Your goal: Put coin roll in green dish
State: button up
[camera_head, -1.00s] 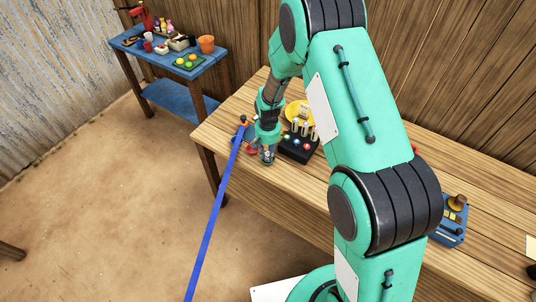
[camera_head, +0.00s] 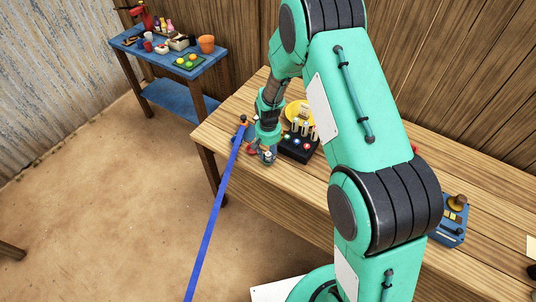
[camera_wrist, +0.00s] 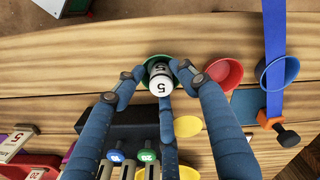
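In the wrist view the coin roll (camera_wrist: 160,82) is white and dark with a "5" on its end. It appears to sit inside the green dish (camera_wrist: 149,62), whose rim shows around it. My gripper (camera_wrist: 158,73) has its blue fingers spread on both sides of the roll, with a gap at the left; whether the right fingertip touches is hard to tell. In the head view my gripper (camera_head: 259,155) is low over the table's near left edge, and it hides the dish and roll.
A red dish (camera_wrist: 225,73) and a blue dish (camera_wrist: 278,73) stand right of the green one. A black rack (camera_head: 298,150) with knobs and upright rolls stands close by. A blue strip (camera_head: 215,210) runs off the table edge. A blue side table (camera_head: 150,57) stands back left.

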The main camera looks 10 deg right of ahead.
notch_tip(320, 180, up, 12)
jog(key=p, duration=0.1)
jog(key=shift+r, duration=0.2)
dwell(0.3)
jog(key=shift+w, duration=0.1)
dwell(0.5)
notch_tip(320, 180, up, 16)
jog(key=t, duration=0.1)
send_over(268, 153)
jog(key=s+d, duration=0.2)
jog(key=s, duration=0.3)
jog(key=s+r+t, duration=0.2)
jog(key=s+r, duration=0.7)
jog(key=r, duration=0.2)
jog(key=s+d+r+t, duration=0.1)
jog(key=s+r, duration=0.2)
jog(key=s, duration=0.4)
jog(key=s+d+r, duration=0.1)
jog(key=s+r, duration=0.2)
jog(key=s, duration=0.5)
jog(key=s+d+r+n+t, duration=0.1)
jog(key=s+r, duration=0.3)
jog(key=s, duration=0.3)
jog(key=shift+s+t, duration=0.3)
jog(key=shift+s, duration=0.1)
jog(key=shift+f, duration=0.15)
